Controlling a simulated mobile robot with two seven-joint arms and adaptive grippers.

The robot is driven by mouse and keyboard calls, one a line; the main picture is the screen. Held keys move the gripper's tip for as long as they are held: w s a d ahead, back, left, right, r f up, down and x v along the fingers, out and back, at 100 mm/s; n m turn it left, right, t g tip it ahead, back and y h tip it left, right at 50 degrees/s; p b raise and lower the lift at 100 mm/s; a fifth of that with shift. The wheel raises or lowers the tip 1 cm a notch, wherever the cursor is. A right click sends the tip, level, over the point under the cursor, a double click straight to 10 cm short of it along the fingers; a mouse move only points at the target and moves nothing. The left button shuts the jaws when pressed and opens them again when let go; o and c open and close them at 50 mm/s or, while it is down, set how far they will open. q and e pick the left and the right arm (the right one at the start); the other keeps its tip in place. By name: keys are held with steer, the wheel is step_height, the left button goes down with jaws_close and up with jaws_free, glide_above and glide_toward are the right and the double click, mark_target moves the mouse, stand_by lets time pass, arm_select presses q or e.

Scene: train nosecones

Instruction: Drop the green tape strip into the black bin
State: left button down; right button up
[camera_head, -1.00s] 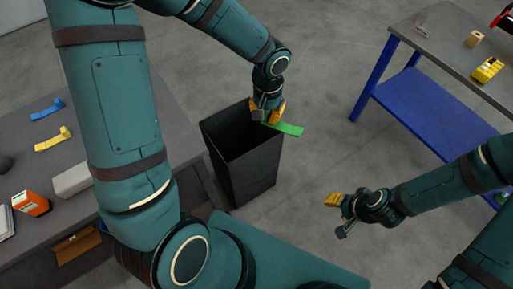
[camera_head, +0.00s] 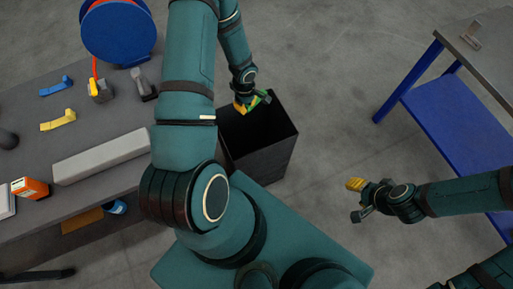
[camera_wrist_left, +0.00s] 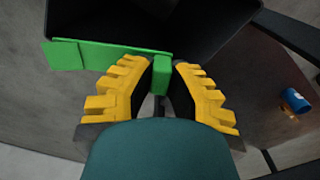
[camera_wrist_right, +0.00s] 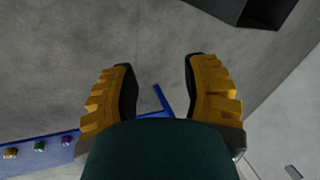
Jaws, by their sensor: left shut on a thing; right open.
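The green tape strip (camera_wrist_left: 105,53) is pinched between the fingertips of my left gripper (camera_wrist_left: 162,75). In the left wrist view it lies across the near rim of the black bin and reaches left. In the head view the left gripper (camera_head: 245,105) holds the strip (camera_head: 263,97) above the bin's back rim area. Whether the strip touches the bin, I cannot tell. The open-topped black bin (camera_head: 262,165) stands on the floor, its opening partly hidden by my left arm and gripper. My right gripper (camera_head: 355,185) is open and empty, to the right of the bin.
A dark table (camera_head: 110,125) at left carries a blue strip (camera_head: 57,86), a yellow strip (camera_head: 58,121), a long grey box (camera_head: 103,156), an orange box (camera_head: 30,187) and a blue reel (camera_head: 118,30). A blue-framed table (camera_head: 455,115) stands right. Floor between is clear.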

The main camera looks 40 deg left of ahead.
arm_select(q)
steer(key=shift+s+a+f+n, duration=0.3)
steer(key=shift+a+f+n, duration=0.1)
steer(key=shift+f, duration=0.35)
steer(key=shift+f+b, duration=1.8)
steer(key=shift+f, duration=0.95)
steer(key=c, duration=0.9)
jaws_free()
steer(key=shift+c, duration=0.2)
step_height(320, 180, up, 12)
steer(key=shift+r, duration=0.1)
